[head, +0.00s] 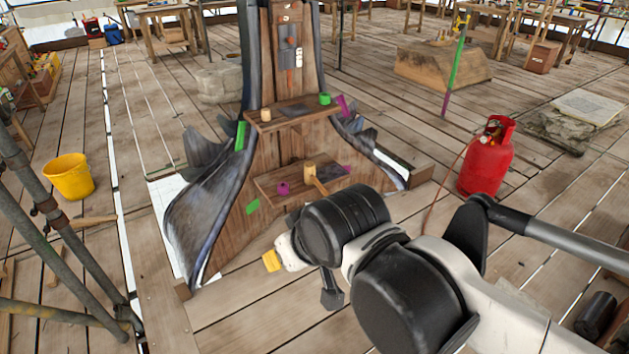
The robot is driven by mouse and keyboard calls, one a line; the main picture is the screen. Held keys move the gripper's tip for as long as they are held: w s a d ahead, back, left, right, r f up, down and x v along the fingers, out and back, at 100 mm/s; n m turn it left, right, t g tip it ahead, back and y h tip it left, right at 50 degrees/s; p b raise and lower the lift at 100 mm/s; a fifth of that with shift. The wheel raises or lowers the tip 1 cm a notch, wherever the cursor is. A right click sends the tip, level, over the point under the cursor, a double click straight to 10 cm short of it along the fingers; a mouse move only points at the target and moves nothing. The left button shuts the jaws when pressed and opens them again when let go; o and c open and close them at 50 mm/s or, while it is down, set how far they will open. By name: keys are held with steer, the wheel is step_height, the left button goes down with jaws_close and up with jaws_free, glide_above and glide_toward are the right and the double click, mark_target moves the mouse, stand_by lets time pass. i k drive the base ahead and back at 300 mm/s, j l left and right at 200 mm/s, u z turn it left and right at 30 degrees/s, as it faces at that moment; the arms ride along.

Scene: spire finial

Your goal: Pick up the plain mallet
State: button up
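A light wooden mallet (311,170) rests on the lower shelf (266,184) of the spire, its handle slanting down to the right over the shelf's front edge. I see no markings on it at this size. My arm comes in from the lower right and ends low in front of the spire, apart from the mallet. My gripper (331,290) is mostly hidden by my dark wrist joint; only a dark part shows below it, so its opening cannot be made out.
A purple ring-like piece (283,188) lies left of the mallet. An upper shelf (290,113) holds a small yellow piece (265,115) and a green one (324,99). A red gas cylinder (486,158) stands right, a yellow bucket (70,177) left. Scaffold poles cross the left foreground.

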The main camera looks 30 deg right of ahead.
mark_target(309, 178)
steer(key=i+z, duration=0.35)
steer(key=i, duration=0.6)
steer(key=i+j+z, duration=0.15)
steer(key=i+z, duration=0.15)
steer(key=i, duration=0.65)
